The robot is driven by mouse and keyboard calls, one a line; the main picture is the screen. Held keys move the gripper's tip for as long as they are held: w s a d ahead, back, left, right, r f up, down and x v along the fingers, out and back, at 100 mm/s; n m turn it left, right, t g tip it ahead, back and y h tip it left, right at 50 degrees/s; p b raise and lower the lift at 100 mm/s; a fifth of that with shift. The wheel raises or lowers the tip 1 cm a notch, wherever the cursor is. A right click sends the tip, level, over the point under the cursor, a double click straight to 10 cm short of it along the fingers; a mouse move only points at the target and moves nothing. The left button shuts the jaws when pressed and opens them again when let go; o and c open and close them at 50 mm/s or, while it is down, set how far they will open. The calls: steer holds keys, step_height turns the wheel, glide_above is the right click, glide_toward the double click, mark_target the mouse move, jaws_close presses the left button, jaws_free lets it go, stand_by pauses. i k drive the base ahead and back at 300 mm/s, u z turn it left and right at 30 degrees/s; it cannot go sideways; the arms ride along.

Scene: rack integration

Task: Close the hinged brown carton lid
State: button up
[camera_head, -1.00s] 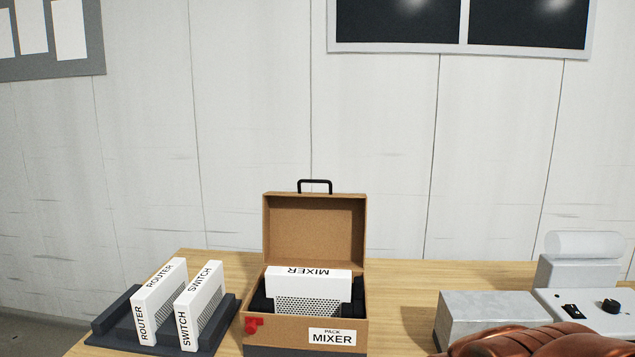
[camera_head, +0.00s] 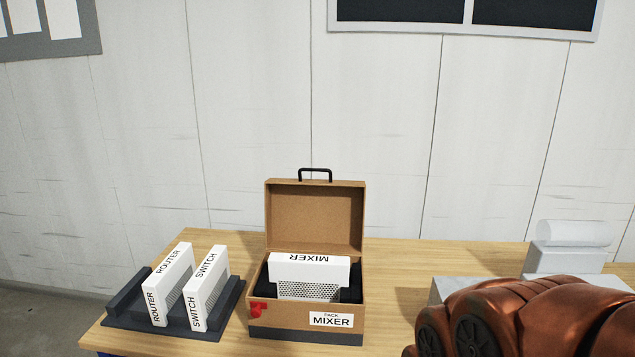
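The brown carton (camera_head: 280,312) stands on the table with its front facing me and a label reading PACK MIXER. Its hinged lid (camera_head: 315,217) is open and stands upright at the back. A black handle (camera_head: 315,172) sits on the lid's top edge. A white unit marked MIXER (camera_head: 309,268) lies inside, between dark padding. A red part (camera_head: 258,307) is on the carton's front left. My gripper is not in view; only a copper-coloured part of my arm shows at the lower right.
A dark rack (camera_head: 128,292) on the left holds white ROUTER (camera_head: 171,284) and SWITCH (camera_head: 209,289) units upright. A grey-white device (camera_head: 567,258) stands at the right, partly hidden by my arm. The wooden table (camera_head: 395,262) is clear just right of the carton.

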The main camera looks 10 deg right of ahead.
mark_target(302, 216)
steer(key=z, duration=0.4)
steer(key=i, duration=0.4)
steer(key=u, duration=2.2)
